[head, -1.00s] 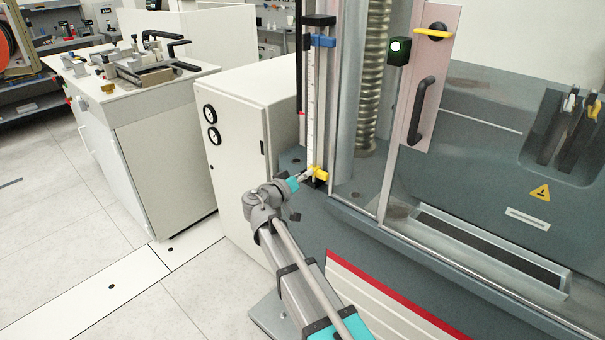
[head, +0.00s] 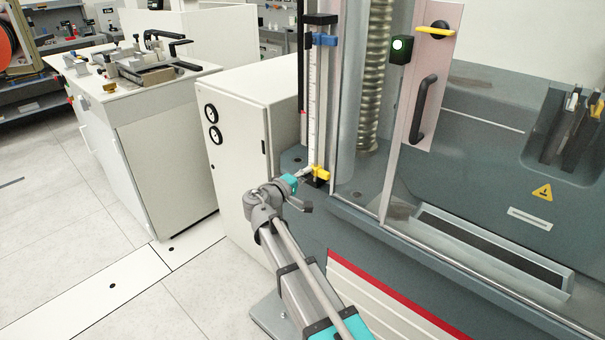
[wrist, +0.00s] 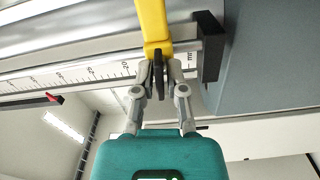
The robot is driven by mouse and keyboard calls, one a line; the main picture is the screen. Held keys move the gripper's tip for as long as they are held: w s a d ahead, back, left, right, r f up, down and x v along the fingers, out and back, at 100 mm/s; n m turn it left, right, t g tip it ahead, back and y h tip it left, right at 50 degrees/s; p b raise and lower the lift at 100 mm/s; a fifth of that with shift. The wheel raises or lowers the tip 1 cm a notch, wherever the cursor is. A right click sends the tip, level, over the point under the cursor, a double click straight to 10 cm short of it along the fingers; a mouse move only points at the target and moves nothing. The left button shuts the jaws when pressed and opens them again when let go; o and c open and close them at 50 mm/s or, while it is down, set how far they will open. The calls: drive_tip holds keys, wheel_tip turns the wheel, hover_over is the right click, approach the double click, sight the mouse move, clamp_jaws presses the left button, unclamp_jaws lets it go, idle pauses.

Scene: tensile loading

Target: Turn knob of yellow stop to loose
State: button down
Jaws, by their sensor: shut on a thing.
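The yellow stop (head: 320,172) sits low on the upright white scale, just above its black end block. In the wrist view the yellow stop (wrist: 153,22) spans the ruler, and its dark knob (wrist: 158,76) stands between the fingers. My gripper (head: 303,175) reaches the stop from the left in the head view. In the wrist view my gripper (wrist: 163,75) is shut on the dark knob, one finger on each side. The knob's turn angle and whether it is tight cannot be told.
The scale (head: 312,110) also carries a blue stop (head: 322,40) near its top. A red marker (wrist: 53,97) shows beside the scale. The machine's door with a black handle (head: 421,110) stands to the right. A white cabinet (head: 235,150) stands to the left.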

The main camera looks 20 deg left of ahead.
drive_tip(key=shift+w+a+n, duration=0.1)
drive_tip(key=shift+a+n, duration=0.1)
drive_tip(key=shift+n, duration=0.5)
drive_tip(key=c, duration=0.8)
unclamp_jaws()
drive_tip(key=shift+f, duration=0.1)
drive_tip(key=shift+d, duration=0.1)
drive_tip(key=shift+s, duration=0.2)
drive_tip(key=v, duration=1.1)
drive_tip(key=shift+s+a, duration=0.2)
drive_tip(key=shift+s, duration=0.15)
